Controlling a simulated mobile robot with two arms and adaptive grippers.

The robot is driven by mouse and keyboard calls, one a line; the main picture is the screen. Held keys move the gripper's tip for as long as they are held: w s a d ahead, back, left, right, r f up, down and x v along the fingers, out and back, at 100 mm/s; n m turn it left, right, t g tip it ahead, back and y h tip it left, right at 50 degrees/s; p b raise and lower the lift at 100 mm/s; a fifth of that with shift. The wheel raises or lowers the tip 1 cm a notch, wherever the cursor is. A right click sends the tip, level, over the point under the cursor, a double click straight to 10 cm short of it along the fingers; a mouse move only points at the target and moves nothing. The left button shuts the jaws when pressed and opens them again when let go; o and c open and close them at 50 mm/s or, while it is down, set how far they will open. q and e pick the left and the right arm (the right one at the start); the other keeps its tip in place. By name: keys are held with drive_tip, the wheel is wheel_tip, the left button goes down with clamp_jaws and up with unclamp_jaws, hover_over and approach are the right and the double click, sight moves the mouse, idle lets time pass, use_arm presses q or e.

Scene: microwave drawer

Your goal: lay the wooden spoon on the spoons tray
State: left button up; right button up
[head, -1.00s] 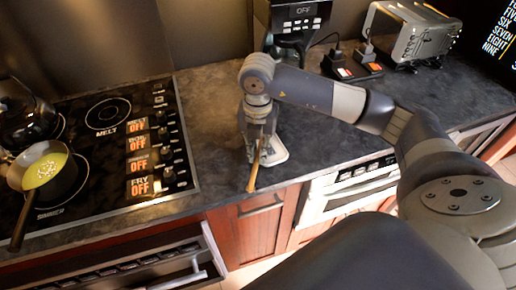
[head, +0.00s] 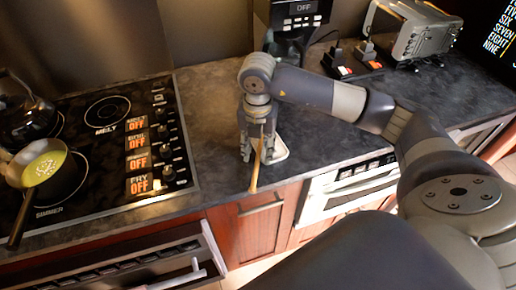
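The wooden spoon (head: 255,176) lies with its handle pointing toward me, past the counter's front edge. Its far end is hidden under my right gripper. The spoons tray (head: 280,151) is a small pale tray on the counter, partly covered by the gripper. The spoon's hidden part appears to rest over the tray's left side. My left gripper is not in view.
A dark coffee machine (head: 296,22) stands behind the gripper, and a grey toaster (head: 412,35) at the back right. The counter (head: 212,120) left of the gripper is clear.

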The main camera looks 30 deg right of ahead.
sight(258, 155)
drive_tip(key=o, duration=0.6)
wheel_tip(258, 155, up, 12)
drive_tip(key=shift+r, duration=0.1)
idle(0.4)
